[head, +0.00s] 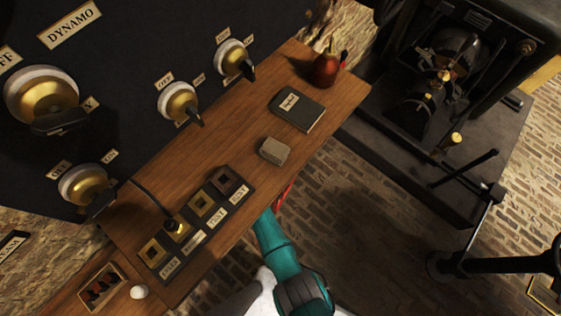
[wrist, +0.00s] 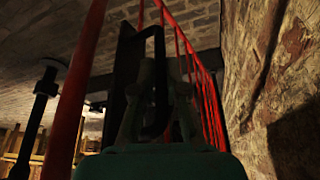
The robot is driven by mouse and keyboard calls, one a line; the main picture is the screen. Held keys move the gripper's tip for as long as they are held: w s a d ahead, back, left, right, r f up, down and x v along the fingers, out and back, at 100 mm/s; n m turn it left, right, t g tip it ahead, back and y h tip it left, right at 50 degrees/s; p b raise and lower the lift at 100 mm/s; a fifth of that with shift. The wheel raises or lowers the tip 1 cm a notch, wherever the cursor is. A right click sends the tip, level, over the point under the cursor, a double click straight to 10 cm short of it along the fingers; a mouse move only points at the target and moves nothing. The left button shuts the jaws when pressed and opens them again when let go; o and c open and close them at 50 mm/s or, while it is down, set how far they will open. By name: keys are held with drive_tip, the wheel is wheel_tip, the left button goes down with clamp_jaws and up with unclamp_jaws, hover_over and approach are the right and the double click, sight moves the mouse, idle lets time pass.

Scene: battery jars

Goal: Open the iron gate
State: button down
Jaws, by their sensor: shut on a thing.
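The iron gate shows in the wrist view as red upright bars (wrist: 207,92) running away along a stone wall, with a thick red post (wrist: 77,85) at left. A black bent handle (wrist: 159,42) stands before a dark plate. My gripper (wrist: 158,95) is around the lower part of this handle and shut on it; the exact contact is dark. In the head view only a bit of red bar (head: 285,192) shows past the bench edge. My teal arm reaches under the bench there, and the gripper is hidden.
A wooden bench (head: 215,125) with a book (head: 297,109), a grey block (head: 274,151) and labelled sockets lies above my arm. A black machine (head: 440,120) stands at right. A rough stone wall (wrist: 280,70) is close to the gripper's right. Brick floor is open between bench and machine.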

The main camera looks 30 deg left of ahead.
drive_tip(key=shift+w+a, duration=0.2)
drive_tip(key=shift+a, duration=2.05)
drive_tip(key=c, duration=1.2)
unclamp_jaws()
